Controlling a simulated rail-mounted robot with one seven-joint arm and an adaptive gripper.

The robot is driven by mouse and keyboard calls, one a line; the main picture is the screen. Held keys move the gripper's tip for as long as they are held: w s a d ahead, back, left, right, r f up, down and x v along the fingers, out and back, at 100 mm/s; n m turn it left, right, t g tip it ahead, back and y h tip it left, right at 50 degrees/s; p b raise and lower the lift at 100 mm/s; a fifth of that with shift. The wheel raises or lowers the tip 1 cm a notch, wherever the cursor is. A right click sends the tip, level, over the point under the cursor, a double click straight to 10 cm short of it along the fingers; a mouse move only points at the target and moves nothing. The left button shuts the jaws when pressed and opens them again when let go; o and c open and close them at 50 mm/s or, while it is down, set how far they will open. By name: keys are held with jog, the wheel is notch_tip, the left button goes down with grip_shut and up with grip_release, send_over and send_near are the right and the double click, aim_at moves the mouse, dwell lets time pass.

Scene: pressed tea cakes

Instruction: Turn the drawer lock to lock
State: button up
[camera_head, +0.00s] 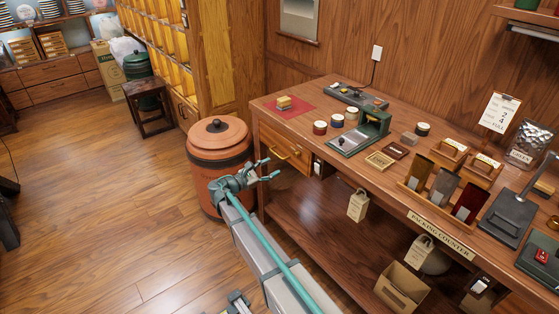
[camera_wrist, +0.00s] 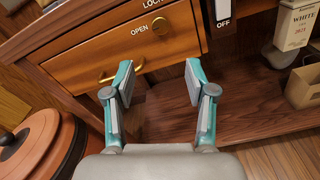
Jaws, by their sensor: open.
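The wooden drawer (camera_wrist: 88,58) is under the counter's left end; it also shows in the camera_head view (camera_head: 270,139). A round brass lock knob (camera_wrist: 160,26) sits on its front, beside the word OPEN, with LOCK above it, partly cut off. I cannot tell which way the knob is turned. A brass drawer handle (camera_wrist: 108,77) shows behind my left finger. My gripper (camera_wrist: 159,66) is open and empty, below the lock knob and apart from it. In the camera_head view my gripper (camera_head: 272,169) is in front of the drawer.
An orange lidded bin (camera_head: 219,145) stands left of the drawer, close to my gripper. A switch plate marked OFF (camera_wrist: 223,10) is right of the drawer. The lower shelf (camera_head: 318,216) is mostly clear on its left. Tea items crowd the countertop.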

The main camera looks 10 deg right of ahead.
aim_at(294, 156)
jog(key=shift+n, duration=0.7)
jog(key=x, duration=0.3)
jog(key=p+x, duration=0.1)
jog(key=x, duration=0.3)
jog(key=r+x, duration=0.1)
jog(key=x, duration=0.3)
jog(key=shift+s+d+p, duration=0.15)
jog(key=shift+d+p, duration=0.05)
jog(key=shift+p, duration=0.1)
grip_shut()
